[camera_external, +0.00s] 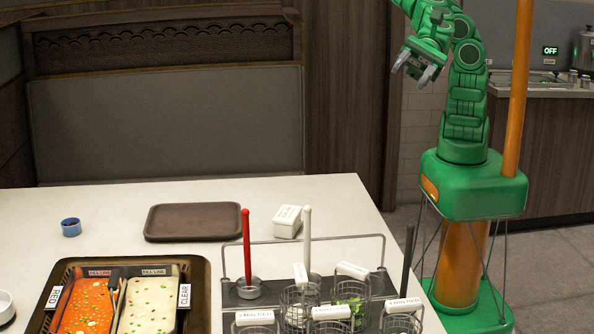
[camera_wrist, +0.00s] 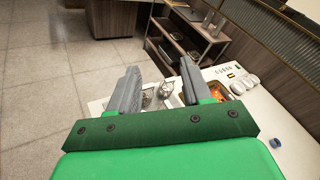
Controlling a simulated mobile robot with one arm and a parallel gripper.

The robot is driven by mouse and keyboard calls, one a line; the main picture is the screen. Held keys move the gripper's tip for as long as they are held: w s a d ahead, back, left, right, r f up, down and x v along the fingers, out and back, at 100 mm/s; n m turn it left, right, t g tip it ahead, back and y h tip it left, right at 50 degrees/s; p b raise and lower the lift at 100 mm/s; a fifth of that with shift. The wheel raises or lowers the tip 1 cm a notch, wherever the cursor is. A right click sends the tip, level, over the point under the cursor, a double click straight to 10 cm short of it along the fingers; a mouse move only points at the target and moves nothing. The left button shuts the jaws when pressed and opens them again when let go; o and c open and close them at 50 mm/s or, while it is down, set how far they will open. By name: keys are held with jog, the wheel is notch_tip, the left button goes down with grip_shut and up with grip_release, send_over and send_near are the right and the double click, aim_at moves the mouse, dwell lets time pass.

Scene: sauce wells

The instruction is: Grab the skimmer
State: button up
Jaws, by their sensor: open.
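Several long-handled tools stand in the wire rack (camera_external: 262,240) on the table; I cannot tell for sure which is the skimmer, as their lower ends are small or hidden. One has a red handle (camera_external: 246,245) rising from a round metal holder, one a white handle (camera_external: 307,235), one a black handle (camera_external: 407,262) at the rack's right end. My gripper (camera_external: 414,70) is raised high at the upper right, far from the rack, open and empty. In the wrist view my gripper (camera_wrist: 160,72) has its fingers apart, with the rack area partly showing between and behind them.
Wire baskets (camera_external: 350,297) with white labelled grips fill the rack. A dark tray (camera_external: 130,262) at left holds an orange soup (camera_external: 85,308) and a pale soup (camera_external: 148,307). An empty brown tray (camera_external: 195,221), a white box (camera_external: 287,221) and a blue cup (camera_external: 71,227) stand behind.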

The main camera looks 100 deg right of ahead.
jog(key=s+a+f+m+t+h, duration=0.1)
jog(key=f+m+h, duration=0.15)
jog(key=f, duration=0.85)
jog(key=s+a+f+m+h, duration=0.1)
jog(key=f+m, duration=0.3)
jog(key=f, duration=0.6)
jog(key=a+f+m+t+h, duration=0.1)
jog(key=a+f+m, duration=0.15)
jog(key=f, duration=0.85)
jog(key=shift+d+x, duration=0.2)
jog(key=shift+x, duration=1.7)
jog(key=shift+w, duration=0.1)
jog(key=shift+c, duration=0.5)
grip_shut()
